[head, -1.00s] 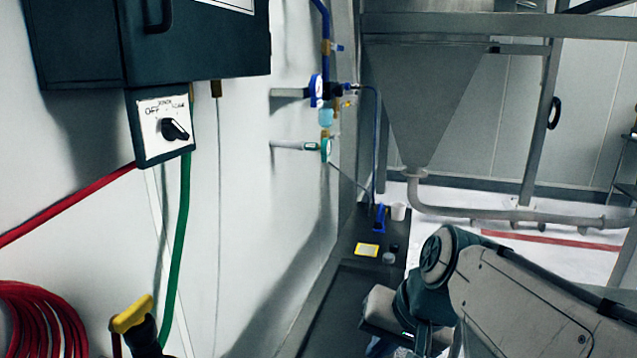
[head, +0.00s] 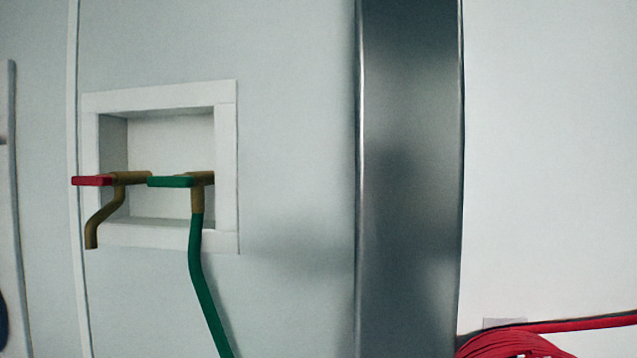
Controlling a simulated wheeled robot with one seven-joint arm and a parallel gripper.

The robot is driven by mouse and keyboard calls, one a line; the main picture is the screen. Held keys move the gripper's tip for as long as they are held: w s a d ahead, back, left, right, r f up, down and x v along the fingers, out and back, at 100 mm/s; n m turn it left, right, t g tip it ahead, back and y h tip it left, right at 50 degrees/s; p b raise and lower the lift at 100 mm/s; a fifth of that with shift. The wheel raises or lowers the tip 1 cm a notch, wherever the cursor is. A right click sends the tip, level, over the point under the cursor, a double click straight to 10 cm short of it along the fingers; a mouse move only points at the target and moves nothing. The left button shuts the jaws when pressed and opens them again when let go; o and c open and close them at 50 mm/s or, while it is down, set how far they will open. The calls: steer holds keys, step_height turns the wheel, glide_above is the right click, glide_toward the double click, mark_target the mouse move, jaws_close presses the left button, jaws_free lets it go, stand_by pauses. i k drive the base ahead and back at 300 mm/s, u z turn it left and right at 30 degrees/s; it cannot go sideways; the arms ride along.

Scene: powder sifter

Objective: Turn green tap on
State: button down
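The green tap handle (head: 171,182) sits on a brass tap body (head: 199,195) in a white recessed wall box at the left of the head view. The handle lies level and points left. A green hose (head: 203,290) runs down from this tap. A red tap handle (head: 92,181) on a second brass tap (head: 105,210) is beside it to the left, its spout open with no hose. My gripper is not in view.
The white box frame (head: 228,165) surrounds both taps. A wide metal column (head: 410,180) stands to the right of the box. A coiled red hose (head: 510,346) hangs at the lower right. The wall between box and column is bare.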

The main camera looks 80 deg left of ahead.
mark_target(181, 180)
steer(key=k, duration=0.35)
steer(key=u, duration=3.75)
steer(key=k, duration=0.65)
steer(key=u, duration=0.5)
steer(key=i, duration=0.9)
